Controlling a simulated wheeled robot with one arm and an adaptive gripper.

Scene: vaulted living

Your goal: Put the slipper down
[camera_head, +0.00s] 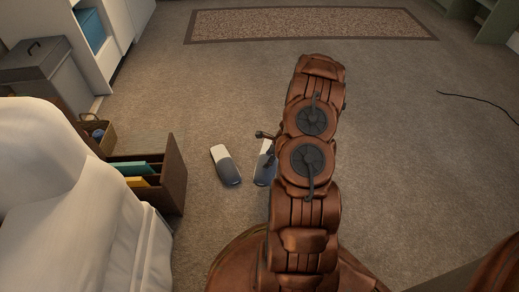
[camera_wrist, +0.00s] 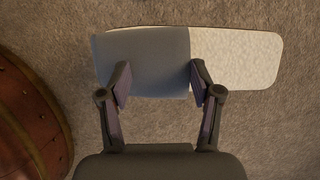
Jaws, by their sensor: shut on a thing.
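The slipper (camera_wrist: 240,60) in my gripper has a blue-grey upper and a pale cream insole. It lies crosswise in the wrist view. My gripper (camera_wrist: 160,82) is shut on its blue-grey upper, one finger at each side. In the head view the same slipper (camera_head: 264,166) shows just left of my arm, which hides part of it and my fingers. It is close to the carpet; I cannot tell whether it touches. A matching slipper (camera_head: 226,166) lies on the carpet a little to its left.
A brown wooden box with folders (camera_head: 172,175) stands left of the slippers, beside a white draped piece of furniture (camera_head: 60,200). A grey bin (camera_head: 45,72) and a small basket (camera_head: 95,132) stand further left. A patterned rug (camera_head: 308,25) lies beyond open carpet. A dark cable (camera_head: 480,100) lies at right.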

